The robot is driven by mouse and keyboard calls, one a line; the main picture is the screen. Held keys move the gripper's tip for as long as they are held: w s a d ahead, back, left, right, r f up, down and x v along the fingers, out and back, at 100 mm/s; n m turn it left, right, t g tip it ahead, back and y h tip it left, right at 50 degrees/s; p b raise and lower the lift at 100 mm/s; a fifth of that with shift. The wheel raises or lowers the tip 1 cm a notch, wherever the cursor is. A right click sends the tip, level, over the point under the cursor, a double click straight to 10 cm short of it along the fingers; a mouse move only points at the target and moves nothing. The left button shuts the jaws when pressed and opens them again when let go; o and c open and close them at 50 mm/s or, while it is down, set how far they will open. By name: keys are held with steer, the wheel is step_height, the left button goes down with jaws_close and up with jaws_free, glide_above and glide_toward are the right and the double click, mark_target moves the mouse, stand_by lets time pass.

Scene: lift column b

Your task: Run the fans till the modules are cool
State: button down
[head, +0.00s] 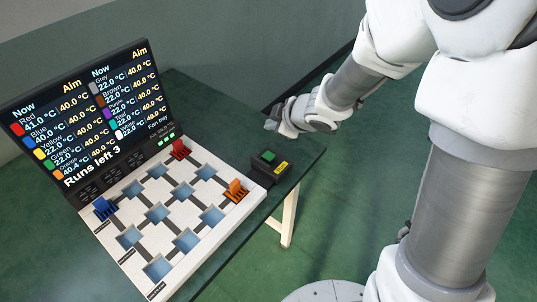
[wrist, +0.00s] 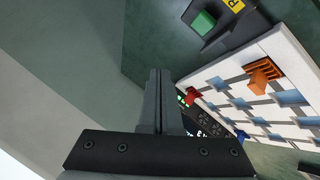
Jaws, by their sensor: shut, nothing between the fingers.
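The white fan tray (head: 205,232) lies on the table with square blue-lit openings. A red module (head: 180,149) sits at its back edge, a blue module (head: 104,208) at its left and an orange module (head: 236,191) at its right. A black box with a green button (head: 268,157) stands beside the tray; the button also shows in the wrist view (wrist: 203,22). The display (head: 88,115) reads "Runs left 3", aim 40.0 °C, Blue 40.0, Orange about 40.4, Red about 41.0. My gripper (head: 271,124) is shut and empty, above the table behind the button box; its fingers show in the wrist view (wrist: 160,72).
The dark green table (head: 225,115) has bare room behind the tray and the button box. Its right edge drops to the green floor (head: 345,220). A wall stands behind. The display rises along the tray's back left side.

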mark_target(272, 158)
steer(key=shift+f+b, duration=4.1)
steer(key=shift+f, duration=0.2)
steer(key=shift+f+b, duration=0.3)
steer(key=shift+f, duration=0.1)
steer(key=shift+f+b, duration=0.4)
steer(key=shift+f, duration=0.1)
steer(key=shift+r, duration=0.15)
steer(key=shift+r+p, duration=0.75)
steer(key=shift+p, duration=0.2)
step_height(272, 158, up, 5)
steer(key=p, duration=0.5)
steer(key=shift+d+r, duration=0.1)
stand_by(0.4)
